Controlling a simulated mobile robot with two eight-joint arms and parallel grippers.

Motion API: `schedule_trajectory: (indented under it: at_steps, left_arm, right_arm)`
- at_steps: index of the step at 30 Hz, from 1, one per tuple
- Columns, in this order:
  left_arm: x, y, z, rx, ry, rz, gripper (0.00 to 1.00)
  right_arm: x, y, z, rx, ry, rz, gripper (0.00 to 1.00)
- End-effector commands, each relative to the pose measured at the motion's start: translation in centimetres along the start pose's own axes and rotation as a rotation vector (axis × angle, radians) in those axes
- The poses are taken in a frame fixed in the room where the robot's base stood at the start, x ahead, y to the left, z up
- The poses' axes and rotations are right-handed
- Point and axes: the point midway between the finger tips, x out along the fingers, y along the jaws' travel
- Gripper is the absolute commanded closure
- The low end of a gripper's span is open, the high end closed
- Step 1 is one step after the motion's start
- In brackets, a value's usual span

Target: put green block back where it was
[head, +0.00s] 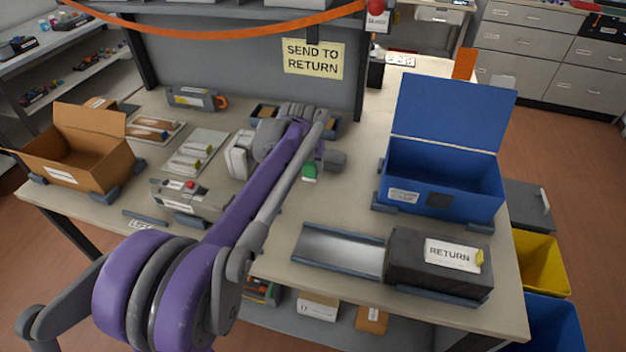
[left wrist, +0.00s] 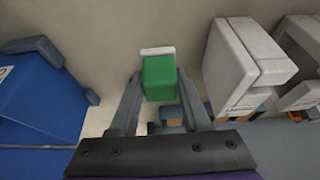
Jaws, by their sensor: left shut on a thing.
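The green block (left wrist: 159,79) is between the two fingers of my left gripper (left wrist: 160,92) in the left wrist view. A white part shows at its far end. In the head view the green block (head: 309,172) shows beside the end of my purple arm, over the middle of the table. My left gripper (head: 318,162) is shut on it. Whether the block touches the table is hard to tell. My right gripper is not in view.
An open blue box (head: 440,205) stands at the right, behind a dark box labelled RETURN (head: 440,266) and a metal slide (head: 340,251). An open cardboard box (head: 75,160) is at the left. A white box (head: 238,155) stands close left of my arm.

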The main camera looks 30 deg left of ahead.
Motion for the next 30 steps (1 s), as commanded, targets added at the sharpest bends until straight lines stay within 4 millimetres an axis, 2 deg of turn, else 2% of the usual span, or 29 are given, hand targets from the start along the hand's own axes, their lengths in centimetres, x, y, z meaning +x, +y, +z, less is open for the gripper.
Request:
schedule_trajectory:
  at_steps: [13, 24, 25, 29, 30]
  left_arm:
    - [4.6, 0.0, 1.9, 0.0, 0.0, 0.0, 0.97]
    - [5.1, 0.0, 2.1, 0.0, 0.0, 0.0, 0.97]
    - [5.0, 0.0, 2.1, 0.0, 0.0, 0.0, 0.49]
    - [5.0, 0.0, 2.0, 0.0, 0.0, 0.0, 0.26]
    - [5.0, 0.0, 2.0, 0.0, 0.0, 0.0, 0.23]
  right_arm:
    - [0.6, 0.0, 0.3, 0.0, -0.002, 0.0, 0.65]
    - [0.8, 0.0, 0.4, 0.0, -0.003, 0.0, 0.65]
    - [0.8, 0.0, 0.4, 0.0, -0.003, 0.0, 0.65]
    - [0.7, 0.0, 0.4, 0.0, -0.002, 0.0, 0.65]
    - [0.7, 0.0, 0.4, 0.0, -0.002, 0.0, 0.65]
